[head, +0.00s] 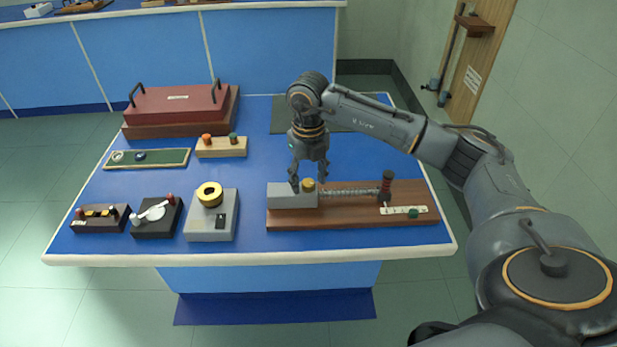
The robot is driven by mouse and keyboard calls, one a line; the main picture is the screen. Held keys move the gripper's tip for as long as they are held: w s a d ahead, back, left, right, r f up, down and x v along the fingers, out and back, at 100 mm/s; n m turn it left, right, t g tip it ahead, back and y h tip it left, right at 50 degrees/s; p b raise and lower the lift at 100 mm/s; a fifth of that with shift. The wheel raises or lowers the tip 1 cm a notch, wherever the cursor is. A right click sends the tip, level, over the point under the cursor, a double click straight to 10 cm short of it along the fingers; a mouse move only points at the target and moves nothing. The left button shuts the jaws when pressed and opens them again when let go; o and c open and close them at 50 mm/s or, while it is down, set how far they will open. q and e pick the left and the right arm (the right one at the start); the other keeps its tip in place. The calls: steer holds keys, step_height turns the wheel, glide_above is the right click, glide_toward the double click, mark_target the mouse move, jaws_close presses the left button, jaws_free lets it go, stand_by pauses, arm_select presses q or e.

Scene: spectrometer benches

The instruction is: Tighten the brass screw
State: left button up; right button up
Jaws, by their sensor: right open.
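The brass screw (309,185) is a small yellow knob on the grey block (290,198) at the left end of a wooden base (350,216). A coiled spring runs right from it to a dark red post (386,186). My right gripper (308,181) points down over the knob with its fingers apart, one on each side of it. I cannot tell whether the fingers touch the knob. My left gripper is not in view.
A red-lidded box (178,108), a wooden block with two knobs (221,146), a green tray (146,158) and several small instruments stand at the left of the blue table. A dark mat (292,114) lies behind my gripper. The front strip is clear.

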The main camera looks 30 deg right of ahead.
mark_target(309, 182)
step_height(309, 182, up, 12)
stand_by(0.4)
stand_by(0.5)
